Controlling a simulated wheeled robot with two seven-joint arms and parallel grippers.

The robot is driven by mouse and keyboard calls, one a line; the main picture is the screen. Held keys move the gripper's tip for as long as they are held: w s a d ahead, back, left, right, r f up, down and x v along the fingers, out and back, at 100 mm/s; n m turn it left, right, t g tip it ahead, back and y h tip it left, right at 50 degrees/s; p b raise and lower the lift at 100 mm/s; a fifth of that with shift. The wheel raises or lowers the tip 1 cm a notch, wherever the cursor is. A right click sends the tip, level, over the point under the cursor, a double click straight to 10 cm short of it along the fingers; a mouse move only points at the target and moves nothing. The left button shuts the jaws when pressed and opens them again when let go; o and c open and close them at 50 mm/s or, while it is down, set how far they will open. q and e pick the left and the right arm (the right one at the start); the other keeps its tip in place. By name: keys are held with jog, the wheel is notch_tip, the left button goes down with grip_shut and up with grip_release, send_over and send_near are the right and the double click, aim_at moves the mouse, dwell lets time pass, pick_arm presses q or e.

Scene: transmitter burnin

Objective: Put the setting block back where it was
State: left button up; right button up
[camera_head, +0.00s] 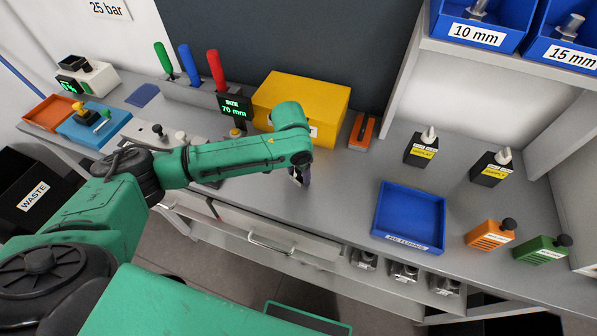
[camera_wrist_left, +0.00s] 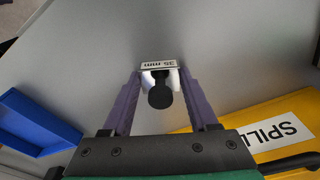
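The setting block (camera_wrist_left: 160,76) is pale, with a black round knob and a label that seems to read 35 mm upside down. It sits between the fingertips of my left gripper (camera_wrist_left: 160,72), which appear to press on both its sides. In the head view my left gripper (camera_head: 302,176) is low over the grey bench, in front of the yellow SPILL box (camera_head: 325,105). The block is mostly hidden there, and I cannot tell whether it touches the bench. My right gripper is not in view.
A blue tray (camera_head: 412,192) lies to the right, with black labelled blocks (camera_head: 421,150) behind it. Orange (camera_head: 490,234) and green (camera_head: 541,250) knobbed blocks stand near the front right. A display (camera_head: 235,108) reads 70 mm. Bench is clear between gripper and tray.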

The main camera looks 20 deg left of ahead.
pick_arm(q)
jog(key=o, duration=0.4)
jog(key=shift+r, duration=0.15)
